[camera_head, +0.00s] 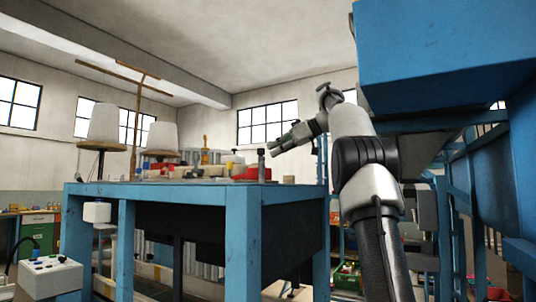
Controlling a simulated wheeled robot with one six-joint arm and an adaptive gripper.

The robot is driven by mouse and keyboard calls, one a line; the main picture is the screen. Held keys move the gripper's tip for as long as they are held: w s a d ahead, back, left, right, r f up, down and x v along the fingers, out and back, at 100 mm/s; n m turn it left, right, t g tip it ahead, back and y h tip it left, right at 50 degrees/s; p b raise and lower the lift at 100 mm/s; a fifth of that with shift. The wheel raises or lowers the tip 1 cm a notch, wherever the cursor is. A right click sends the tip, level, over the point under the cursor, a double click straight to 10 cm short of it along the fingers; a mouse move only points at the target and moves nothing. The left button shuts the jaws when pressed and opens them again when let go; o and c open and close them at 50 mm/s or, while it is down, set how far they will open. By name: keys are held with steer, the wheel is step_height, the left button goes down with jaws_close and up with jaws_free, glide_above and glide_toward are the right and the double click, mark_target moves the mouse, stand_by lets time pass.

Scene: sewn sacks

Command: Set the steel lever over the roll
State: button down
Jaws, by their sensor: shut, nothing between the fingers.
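My gripper (275,150) is at the end of my arm, above the right end of the blue table (190,192). Its fingers look closed and hold nothing. A small grey upright piece (261,165) stands near the table's right edge, just left of and below my gripper. It may be the steel lever, but I cannot tell for sure. I cannot make out the roll or how the lever lies to it. The tabletop is seen nearly edge-on, so most of its surface is hidden.
Two white thread cones (107,124) (162,137) stand at the table's left. Red parts (252,174) and other small items lie on the top. A large blue machine (445,55) overhangs at right. A white control box (48,277) is at lower left.

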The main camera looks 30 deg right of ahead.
steer(key=shift+v, duration=1.8)
